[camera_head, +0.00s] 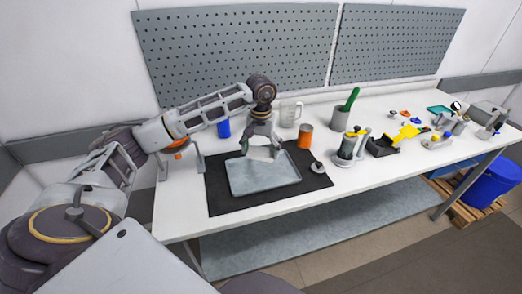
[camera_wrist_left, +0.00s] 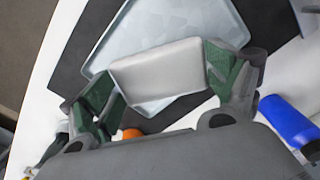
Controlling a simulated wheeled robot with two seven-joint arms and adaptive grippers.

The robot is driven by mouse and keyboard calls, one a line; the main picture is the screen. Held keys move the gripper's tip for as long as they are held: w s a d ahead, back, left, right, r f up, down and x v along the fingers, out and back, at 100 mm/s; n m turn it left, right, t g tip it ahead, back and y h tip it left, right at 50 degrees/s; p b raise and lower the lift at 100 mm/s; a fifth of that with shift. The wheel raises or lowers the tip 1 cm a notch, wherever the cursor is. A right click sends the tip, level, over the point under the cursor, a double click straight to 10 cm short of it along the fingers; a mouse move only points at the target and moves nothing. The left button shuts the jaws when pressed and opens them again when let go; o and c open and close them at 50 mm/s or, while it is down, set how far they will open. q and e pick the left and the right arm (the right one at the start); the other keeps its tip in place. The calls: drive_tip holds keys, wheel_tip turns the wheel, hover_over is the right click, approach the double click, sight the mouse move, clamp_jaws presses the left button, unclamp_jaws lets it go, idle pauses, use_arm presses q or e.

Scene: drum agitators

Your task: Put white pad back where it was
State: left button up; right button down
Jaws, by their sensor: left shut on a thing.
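The white pad (camera_wrist_left: 160,72) is a pale block with rounded edges, gripped between the green-padded fingers of my left gripper (camera_wrist_left: 163,80) in the left wrist view. In the head view my left gripper (camera_head: 261,150) points down over the back part of a light grey tray (camera_head: 265,180), with the white pad (camera_head: 262,153) between its fingers. The tray also shows behind the pad in the left wrist view (camera_wrist_left: 190,22). I cannot tell whether the pad touches the tray. My right gripper is not in view.
The tray lies on a black mat (camera_head: 222,203) on the white table (camera_head: 178,217). A blue cup (camera_head: 224,128), a clear jug (camera_head: 291,113), an orange cylinder (camera_head: 305,136) and a grey holder (camera_head: 346,148) stand nearby. Several tools crowd the right side.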

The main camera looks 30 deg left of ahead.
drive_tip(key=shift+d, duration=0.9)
